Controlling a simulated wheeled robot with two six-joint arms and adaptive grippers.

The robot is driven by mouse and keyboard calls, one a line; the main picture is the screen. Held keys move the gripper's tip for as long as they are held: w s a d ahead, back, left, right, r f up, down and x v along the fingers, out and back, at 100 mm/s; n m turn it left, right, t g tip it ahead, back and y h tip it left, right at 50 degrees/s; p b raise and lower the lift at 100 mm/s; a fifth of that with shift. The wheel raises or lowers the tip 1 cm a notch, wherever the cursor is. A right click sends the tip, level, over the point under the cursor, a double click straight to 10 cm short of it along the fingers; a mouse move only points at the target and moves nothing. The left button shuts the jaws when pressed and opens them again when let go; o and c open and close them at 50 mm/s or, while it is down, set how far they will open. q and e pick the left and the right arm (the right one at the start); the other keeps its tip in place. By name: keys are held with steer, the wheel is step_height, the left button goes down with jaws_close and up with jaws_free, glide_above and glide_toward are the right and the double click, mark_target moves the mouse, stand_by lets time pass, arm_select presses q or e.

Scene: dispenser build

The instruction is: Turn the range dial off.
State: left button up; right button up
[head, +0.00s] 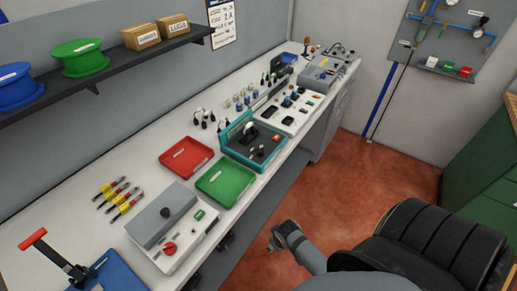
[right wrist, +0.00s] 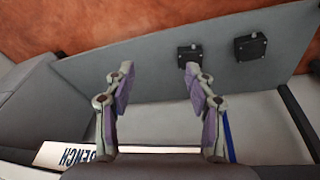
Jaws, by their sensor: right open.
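A grey and white instrument box (head: 150,225) sits on the near part of the bench. It carries a red knob (head: 169,248), a black knob (head: 165,212) and a small green part. I cannot read its markings, so I cannot tell which knob is the range dial or how it is set. My right gripper (head: 274,238) is in front of the bench, over the floor, apart from the box. In the right wrist view my right gripper (right wrist: 157,75) is open and empty between its fingers. My left gripper is not in view.
A green tray (head: 218,182) and a red tray (head: 186,157) lie beyond the box. A teal-framed unit (head: 254,139) stands farther along. A red-handled tool (head: 45,252) is at the near left. The right wrist view shows a grey panel (right wrist: 150,85) with black boxes (right wrist: 250,47).

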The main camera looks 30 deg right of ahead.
steer(key=w+r+n, duration=0.1)
steer(key=w+r, duration=0.2)
steer(key=r, duration=0.4)
steer(key=w+r+n, duration=0.1)
steer(key=w+r, duration=0.3)
steer(key=r, duration=0.3)
steer(key=w+d+r+n, duration=0.1)
steer(key=w+r, duration=0.1)
steer(key=w, duration=0.2)
steer(key=w+d+r, duration=0.2)
steer(key=w, duration=0.2)
steer(key=w+d+r+n+g+p, duration=0.1)
steer(key=w+d+r, duration=0.1)
steer(key=w, duration=0.3)
steer(key=shift+d+r+n, duration=0.15)
steer(key=shift+r+n, duration=0.15)
steer(key=shift+r, duration=0.25)
step_height(320, 180, up, 10)
steer(key=n+g+y, duration=0.1)
steer(key=n+g, duration=0.1)
glide_above(260, 149)
step_height(260, 149, down, 10)
steer(key=shift+w+f+p, duration=0.1)
steer(key=shift+f+p, duration=0.15)
steer(key=shift+p, duration=0.75)
steer(key=c, duration=1.1)
